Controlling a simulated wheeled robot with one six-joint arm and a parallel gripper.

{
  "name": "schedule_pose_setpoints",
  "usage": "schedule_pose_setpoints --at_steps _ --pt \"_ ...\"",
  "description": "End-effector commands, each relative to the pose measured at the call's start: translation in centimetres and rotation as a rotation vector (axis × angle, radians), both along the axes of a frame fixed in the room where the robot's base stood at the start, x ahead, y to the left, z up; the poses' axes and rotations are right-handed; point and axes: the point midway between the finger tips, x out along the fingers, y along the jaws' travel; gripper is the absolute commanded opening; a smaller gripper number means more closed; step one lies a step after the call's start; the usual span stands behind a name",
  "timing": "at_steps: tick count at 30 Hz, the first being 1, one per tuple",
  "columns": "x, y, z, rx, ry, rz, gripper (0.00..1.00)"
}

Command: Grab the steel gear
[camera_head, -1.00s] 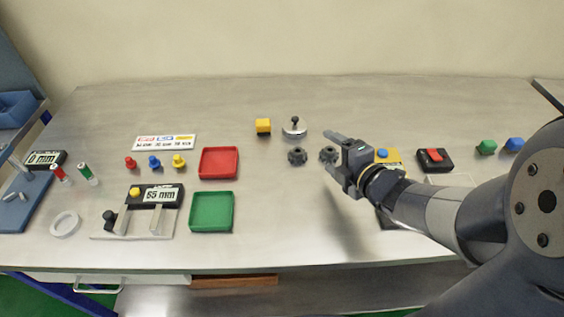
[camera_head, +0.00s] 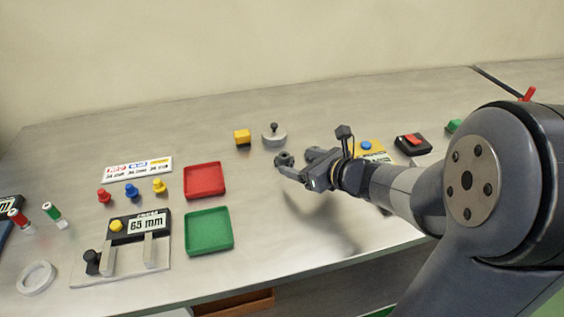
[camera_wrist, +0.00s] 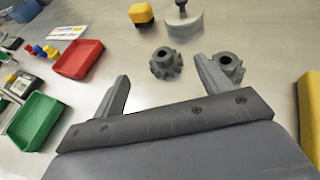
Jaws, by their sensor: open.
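Two dark grey toothed gears lie side by side on the table; I cannot tell by colour which one is steel. The left gear (camera_wrist: 165,63) shows in the wrist view ahead of the gap between my fingers, apart from them. The right gear (camera_wrist: 230,67) sits just beyond my right fingertip, which partly covers it. In the head view the left gear (camera_head: 284,158) is by the tip of my near finger. The other gear seems hidden behind my gripper there. My gripper (camera_head: 297,163) is open and empty; it also shows in the wrist view (camera_wrist: 162,78).
A grey round weight with a knob (camera_head: 274,135) and a yellow block (camera_head: 242,137) stand behind the gears. Red (camera_head: 205,180) and green (camera_head: 208,231) trays are to the left. A yellow box with a blue button (camera_head: 367,147) is right of my gripper.

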Motion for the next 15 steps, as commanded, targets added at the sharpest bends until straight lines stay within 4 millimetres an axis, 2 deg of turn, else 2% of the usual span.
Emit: schedule_pose_setpoints --at_steps 3,10,15 --pt "1.1 1.1 -0.7 0.001 0.001 0.002 0.73" --pt "2.0 1.9 -1.2 0.002 0.003 0.001 0.73" --pt "3.6 3.0 -2.1 0.003 0.004 0.0 0.73"
